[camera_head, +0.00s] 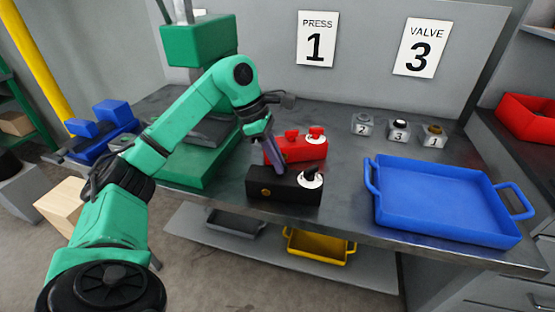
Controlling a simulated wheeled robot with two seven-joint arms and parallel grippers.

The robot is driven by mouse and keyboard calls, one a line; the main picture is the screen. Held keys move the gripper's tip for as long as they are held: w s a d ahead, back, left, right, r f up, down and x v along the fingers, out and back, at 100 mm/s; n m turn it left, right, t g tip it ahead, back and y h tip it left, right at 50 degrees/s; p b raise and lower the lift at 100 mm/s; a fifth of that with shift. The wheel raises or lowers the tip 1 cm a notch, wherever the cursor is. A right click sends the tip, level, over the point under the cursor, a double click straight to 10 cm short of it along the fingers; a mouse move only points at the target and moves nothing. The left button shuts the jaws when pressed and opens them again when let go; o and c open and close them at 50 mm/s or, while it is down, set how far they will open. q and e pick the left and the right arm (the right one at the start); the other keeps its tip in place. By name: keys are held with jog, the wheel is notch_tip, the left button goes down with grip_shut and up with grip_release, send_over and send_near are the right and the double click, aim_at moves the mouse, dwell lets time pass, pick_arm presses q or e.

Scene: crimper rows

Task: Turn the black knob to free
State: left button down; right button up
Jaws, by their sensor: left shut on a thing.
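A black box (284,188) sits near the front edge of the grey table. Its black knob (309,175) stands on a round white dial at the right end of its top. My left gripper (274,163) comes down over the left part of the black box's top, beside the dial and apart from the knob. It is shut on a part of the box there, which its fingers mostly hide. The dial's markings are too small to read. My right gripper is not in view.
A red box (293,150) with its own red knob and white dial stands just behind. A blue tray (446,200) lies to the right. Small numbered blocks (398,130) stand at the back right. A green press (199,42) stands behind my left arm.

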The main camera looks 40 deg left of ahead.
pick_arm(q)
jog(key=shift+n, duration=0.3)
jog(key=n+t, duration=0.1)
jog(key=n, duration=0.2)
jog(key=shift+y, duration=0.3)
jog(key=n+t+y, duration=0.1)
jog(key=n, duration=0.2)
jog(key=shift+s+d+r, duration=0.1)
jog(key=shift+r, duration=0.05)
jog(key=n+y+p, duration=0.1)
jog(key=n, duration=0.2)
jog(key=n+y+p, duration=0.1)
jog(key=n, duration=0.2)
jog(key=shift+d+n+t, duration=0.2)
jog(key=shift+n+t, duration=0.2)
jog(key=n+y+p, duration=0.1)
jog(key=n+y, duration=0.1)
jog(key=n, duration=0.2)
jog(key=shift+d, duration=0.1)
jog(key=shift+n, duration=0.3)
jog(key=c, duration=0.9)
grip_release()
